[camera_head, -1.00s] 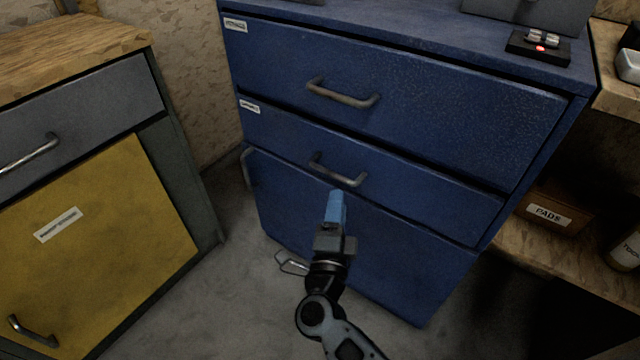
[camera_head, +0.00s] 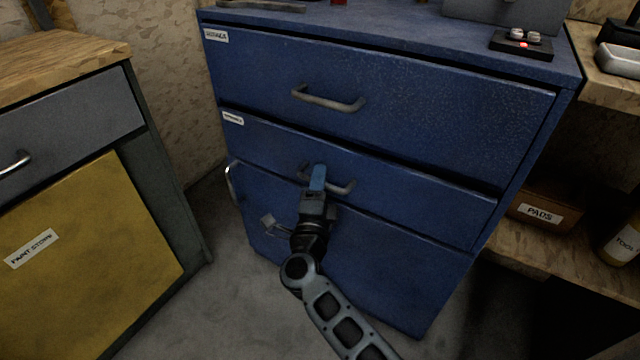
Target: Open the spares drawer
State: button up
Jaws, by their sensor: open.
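A blue cabinet (camera_head: 470,22) has an upper drawer (camera_head: 430,110) and a lower drawer (camera_head: 400,198), both looking shut, with a door (camera_head: 390,265) below. Each drawer has a small white label at its upper left, the upper one (camera_head: 215,36) and the lower one (camera_head: 232,118); I cannot read either surely. The upper drawer has a bar handle (camera_head: 328,100). My gripper (camera_head: 318,178) is open, its blue fingers in front of the lower drawer's handle (camera_head: 343,188), covering its middle. I cannot tell whether they touch or straddle the bar.
A yellow-doored cabinet (camera_head: 85,235) stands at the left, with bare floor between it and the blue cabinet. A wooden shelf (camera_head: 530,255) at right holds a box labelled PADS (camera_head: 540,212) and a bottle (camera_head: 625,240).

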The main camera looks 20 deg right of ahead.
grip_shut()
dwell(0.3)
dwell(0.3)
